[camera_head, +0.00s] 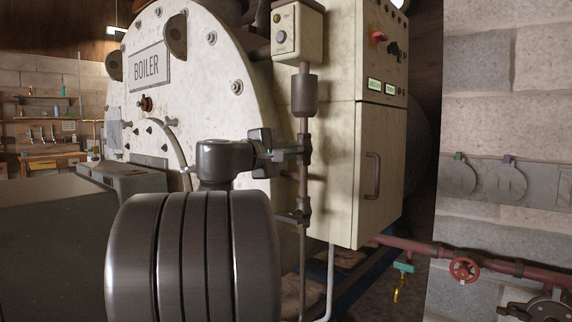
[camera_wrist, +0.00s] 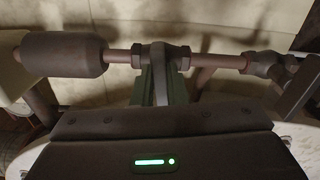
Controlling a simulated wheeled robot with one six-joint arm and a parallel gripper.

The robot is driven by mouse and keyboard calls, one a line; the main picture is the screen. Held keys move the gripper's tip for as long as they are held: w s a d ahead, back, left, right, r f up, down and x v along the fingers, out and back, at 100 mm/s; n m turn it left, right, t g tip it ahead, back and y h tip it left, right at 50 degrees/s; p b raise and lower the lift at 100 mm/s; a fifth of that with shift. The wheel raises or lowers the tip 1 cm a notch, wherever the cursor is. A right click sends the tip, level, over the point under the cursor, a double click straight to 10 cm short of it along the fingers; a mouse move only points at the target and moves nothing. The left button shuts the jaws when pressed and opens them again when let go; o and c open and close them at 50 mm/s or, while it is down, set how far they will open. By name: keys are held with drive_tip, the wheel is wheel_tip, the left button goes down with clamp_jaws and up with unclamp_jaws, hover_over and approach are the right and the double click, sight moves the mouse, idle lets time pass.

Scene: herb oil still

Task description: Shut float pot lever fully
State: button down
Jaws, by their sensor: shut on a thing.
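The float pot (camera_head: 304,95) is a brown cylinder on a thin vertical pipe in front of the cream cabinet. In the wrist view the float pot (camera_wrist: 62,54) lies at the left, its pipe running across the picture. A valve body (camera_wrist: 160,56) sits on that pipe, and a short lever (camera_wrist: 159,82) comes from it toward my gripper. My gripper (camera_head: 277,152) is beside the pipe below the float pot, shut on the lever. In the wrist view my gripper (camera_wrist: 157,90) partly hides the lever. The lever's exact angle is hard to tell.
A second fitting (camera_head: 292,217) sits lower on the same pipe. The boiler (camera_head: 190,80) stands behind my arm. The cream cabinet (camera_head: 350,150) with a handle is close on the right. A red pipe with a red handwheel (camera_head: 465,270) runs low at the right.

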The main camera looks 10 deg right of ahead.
drive_tip(key=shift+f+m+b, duration=0.2)
drive_tip(key=shift+m+b, duration=0.55)
drive_tip(key=shift+m, duration=0.15)
drive_tip(key=c, duration=1.5)
unclamp_jaws()
drive_tip(key=shift+o, duration=0.2)
drive_tip(key=p+v, duration=0.2)
drive_tip(key=v, duration=1.2)
drive_tip(key=shift+o, duration=0.5)
drive_tip(key=shift+d, duration=0.15)
